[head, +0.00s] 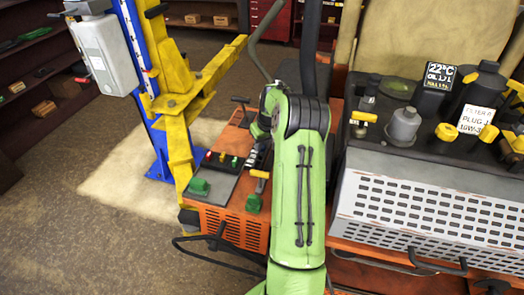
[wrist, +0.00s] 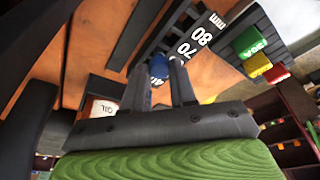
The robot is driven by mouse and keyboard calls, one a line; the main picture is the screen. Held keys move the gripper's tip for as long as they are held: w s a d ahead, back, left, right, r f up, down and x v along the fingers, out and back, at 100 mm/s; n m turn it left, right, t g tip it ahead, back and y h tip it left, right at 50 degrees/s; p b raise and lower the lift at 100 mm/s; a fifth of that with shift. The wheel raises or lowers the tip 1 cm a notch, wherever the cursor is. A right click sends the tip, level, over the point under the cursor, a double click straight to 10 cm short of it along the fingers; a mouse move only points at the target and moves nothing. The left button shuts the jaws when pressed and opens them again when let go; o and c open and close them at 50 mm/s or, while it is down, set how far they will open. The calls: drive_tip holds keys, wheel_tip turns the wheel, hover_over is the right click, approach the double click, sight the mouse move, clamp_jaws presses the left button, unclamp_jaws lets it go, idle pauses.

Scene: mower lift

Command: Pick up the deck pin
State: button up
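My gripper (wrist: 160,66) shows in the wrist view with its two dark fingers apart and a gap between them. A small blue piece with white marks (wrist: 158,69) shows between or just beyond the fingertips; I cannot tell whether they touch it. No piece is clearly marked as the deck pin, and I cannot tell whether the blue piece is it. In the head view my green arm reaches over the orange deck (head: 228,226) and hides my gripper and what lies under it.
Green (wrist: 249,42), yellow (wrist: 257,65) and red (wrist: 276,73) blocks sit to the right. A yellow and blue lift post (head: 175,110) stands left. A perforated guard (head: 430,213) and bottles (head: 403,126) are right.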

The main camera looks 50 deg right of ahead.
sight(263, 148)
clamp_jaws()
wheel_tip(263, 148, up, 10)
idle(0.5)
